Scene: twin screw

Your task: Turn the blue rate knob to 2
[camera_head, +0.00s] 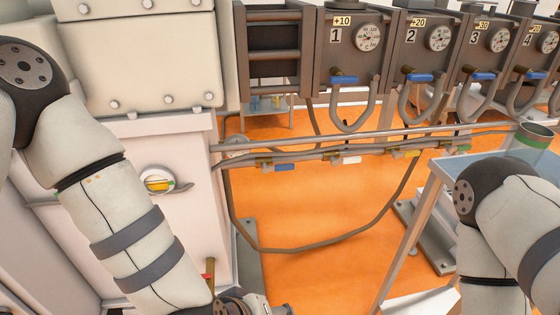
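No blue rate knob can be made out for certain. Blue lever handles sit on the pipes below the numbered units: one under unit 1 (369,77), one under unit 2 (420,77), with more to the right. My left arm (125,215) comes down from the left in front of the white machine, and only a wrist part shows at the bottom edge; its fingers are out of frame. My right arm (515,225) shows at the right edge, and its gripper is out of frame.
A white machine housing (190,140) with a round yellow sight glass (158,181) stands at left. Numbered dark units with gauges (367,38) line the top right. A glass-topped table (455,168) bears a green-banded container (533,137). A hose hangs over open orange floor (310,215).

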